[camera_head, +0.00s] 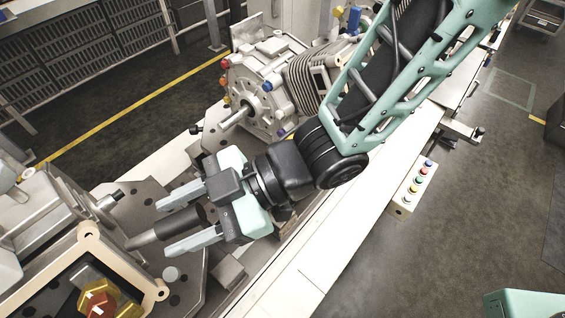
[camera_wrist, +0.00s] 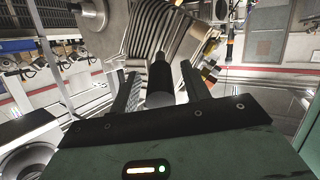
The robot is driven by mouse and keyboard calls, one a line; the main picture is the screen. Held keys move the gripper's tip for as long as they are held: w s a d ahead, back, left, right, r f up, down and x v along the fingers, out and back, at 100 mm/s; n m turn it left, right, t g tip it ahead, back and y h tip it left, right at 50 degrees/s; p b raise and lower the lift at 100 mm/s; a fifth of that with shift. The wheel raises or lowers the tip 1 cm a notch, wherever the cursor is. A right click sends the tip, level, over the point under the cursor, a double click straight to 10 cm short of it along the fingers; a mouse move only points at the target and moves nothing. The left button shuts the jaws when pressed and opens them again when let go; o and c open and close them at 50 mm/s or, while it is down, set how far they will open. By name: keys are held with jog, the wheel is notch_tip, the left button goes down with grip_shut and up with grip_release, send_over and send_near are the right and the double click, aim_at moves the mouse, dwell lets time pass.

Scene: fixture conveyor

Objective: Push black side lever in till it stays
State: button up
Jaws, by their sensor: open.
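A thick black lever handle (camera_head: 178,222) on a grey rod sticks out from the side of the fixture (camera_head: 130,265) at the lower left. My gripper (camera_head: 165,228) is open, with one finger on each side of the handle. In the wrist view the black handle (camera_wrist: 160,78) runs between the two fingers (camera_wrist: 160,70), with gaps visible on both sides. The fingers do not look closed on it. How close the handle's near end is to the palm is hard to tell.
A large grey motor-like casting (camera_head: 265,95) stands on the line behind my gripper. A button box (camera_head: 413,188) is fixed at the conveyor's right edge. A gold and red fitting (camera_head: 98,300) sits in the lower left. Open floor (camera_head: 480,210) lies to the right.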

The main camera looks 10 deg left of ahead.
jog(key=b+v, duration=0.2)
jog(key=v, duration=1.4)
jog(key=shift+d+b, duration=0.35)
jog(key=shift+w+d, duration=0.1)
jog(key=shift+w, duration=0.05)
